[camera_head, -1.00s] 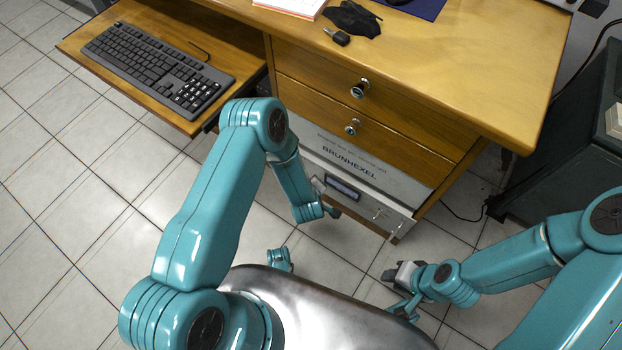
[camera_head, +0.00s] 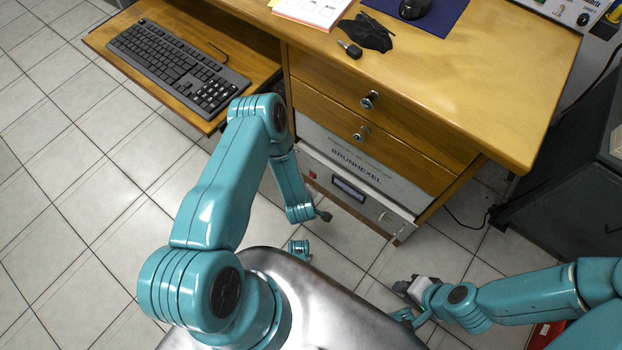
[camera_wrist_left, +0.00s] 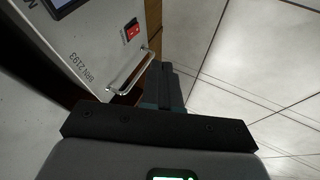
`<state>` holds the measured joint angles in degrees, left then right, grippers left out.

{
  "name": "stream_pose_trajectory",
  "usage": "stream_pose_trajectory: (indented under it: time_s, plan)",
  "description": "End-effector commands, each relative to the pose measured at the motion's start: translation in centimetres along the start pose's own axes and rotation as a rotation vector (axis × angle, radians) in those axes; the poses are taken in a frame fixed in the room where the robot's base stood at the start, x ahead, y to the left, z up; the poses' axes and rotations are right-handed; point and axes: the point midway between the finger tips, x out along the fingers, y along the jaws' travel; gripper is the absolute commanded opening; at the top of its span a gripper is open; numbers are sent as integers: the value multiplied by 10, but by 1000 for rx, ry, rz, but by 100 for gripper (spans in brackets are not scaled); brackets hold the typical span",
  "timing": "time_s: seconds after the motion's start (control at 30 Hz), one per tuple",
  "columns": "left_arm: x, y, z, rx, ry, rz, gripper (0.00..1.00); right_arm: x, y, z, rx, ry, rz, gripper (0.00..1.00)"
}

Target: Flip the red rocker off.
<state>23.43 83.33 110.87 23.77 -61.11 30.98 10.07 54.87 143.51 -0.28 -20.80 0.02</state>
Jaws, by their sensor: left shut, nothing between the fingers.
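The red rocker (camera_wrist_left: 132,31) sits on the front of a grey-white unit (camera_wrist_left: 88,60) in the left wrist view, above a metal handle; which side of it is pressed in is too small to tell. In the head view the rocker (camera_head: 312,177) is a tiny red spot left of the unit's display. My left gripper (camera_head: 325,216) is low in front of the unit, apart from it. Its dark fingers (camera_wrist_left: 165,85) are shut and empty, below and right of the rocker in the wrist view. My right gripper (camera_head: 404,287) is low over the floor; its finger gap is unclear.
The unit stands under the drawers of a wooden desk (camera_head: 470,70). A keyboard (camera_head: 180,68) lies on a pull-out shelf at the left. A dark cabinet (camera_head: 575,190) stands at the right. Tiled floor is open in front. A red object (camera_head: 546,335) shows at the lower right.

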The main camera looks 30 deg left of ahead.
Motion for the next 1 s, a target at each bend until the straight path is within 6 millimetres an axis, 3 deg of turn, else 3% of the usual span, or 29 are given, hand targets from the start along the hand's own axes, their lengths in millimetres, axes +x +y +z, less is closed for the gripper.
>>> stream_pose_trajectory:
  time_s: [0.27,0.7,0.8,1.0]
  plan:
    - [16,0,1,0,1,1,0,8,3,0,0,0,0,32]
    - [109,0,3,2,0,3,0,46,22,-8,20,19,2,32]
    - [115,18,4,4,0,6,0,50,24,-10,24,24,3,32]
    - [122,33,4,3,-2,3,0,54,27,-12,29,29,3,32]
